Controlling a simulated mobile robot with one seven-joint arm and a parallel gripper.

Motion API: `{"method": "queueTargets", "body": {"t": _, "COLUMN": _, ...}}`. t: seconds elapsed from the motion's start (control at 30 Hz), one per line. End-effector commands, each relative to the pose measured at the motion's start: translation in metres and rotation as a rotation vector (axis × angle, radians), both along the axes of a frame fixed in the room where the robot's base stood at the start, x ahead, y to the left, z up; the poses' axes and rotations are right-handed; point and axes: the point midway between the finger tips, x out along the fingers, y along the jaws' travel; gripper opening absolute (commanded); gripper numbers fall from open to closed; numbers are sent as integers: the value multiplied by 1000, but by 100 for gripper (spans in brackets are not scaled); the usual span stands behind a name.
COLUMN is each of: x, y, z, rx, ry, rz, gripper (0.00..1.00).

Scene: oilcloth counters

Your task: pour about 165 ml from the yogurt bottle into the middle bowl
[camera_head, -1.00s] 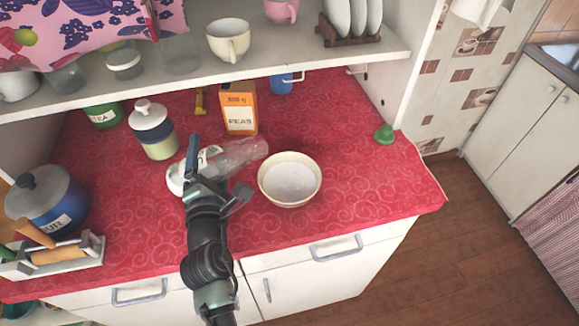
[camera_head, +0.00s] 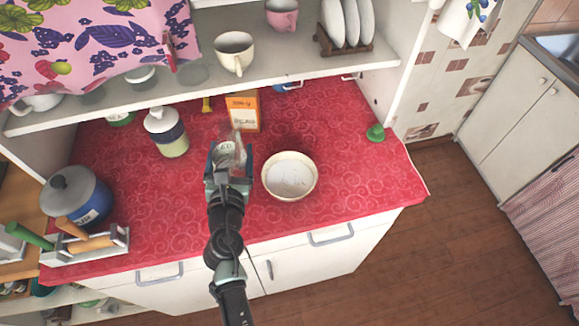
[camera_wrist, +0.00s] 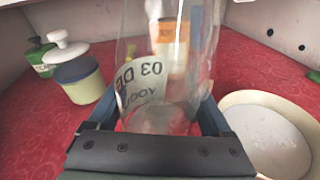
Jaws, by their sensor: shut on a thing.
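The yogurt bottle (camera_head: 231,152) is clear with a white label bearing dark print. My gripper (camera_head: 229,172) is shut on it, left of the bowl. In the wrist view the bottle (camera_wrist: 165,100) stands about upright between the fingers; its top is out of frame. Its walls look mostly clear, with a faint whitish film low down; I cannot tell how much is inside. One cream bowl (camera_head: 290,177) stands on the red counter, right of the gripper. White content (camera_wrist: 265,140) shows inside it in the wrist view. No other bowl is in view.
An orange box (camera_head: 243,110) stands behind the bottle. A white-lidded jar (camera_head: 167,132) stands to the left, with a blue pot (camera_head: 78,197) and a utensil holder (camera_head: 90,243) farther left. A shelf (camera_head: 300,72) overhangs the back.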

Motion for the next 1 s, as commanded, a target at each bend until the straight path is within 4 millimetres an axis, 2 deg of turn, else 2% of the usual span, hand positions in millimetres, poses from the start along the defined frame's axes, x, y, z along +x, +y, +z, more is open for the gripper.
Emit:
{"method": "queueTargets", "body": {"t": 0.1, "x": 1, "y": -3, "z": 0, "rx": -93, "ry": -14, "rz": -1, "gripper": 0}}
{"method": "queueTargets", "body": {"t": 0.3, "x": 1, "y": -5, "z": -3, "rx": -170, "ry": -22, "rz": -1, "gripper": 0}}
{"method": "queueTargets", "body": {"t": 1.0, "x": 1, "y": -5, "z": -3, "rx": -174, "ry": -24, "rz": -2, "gripper": 0}}
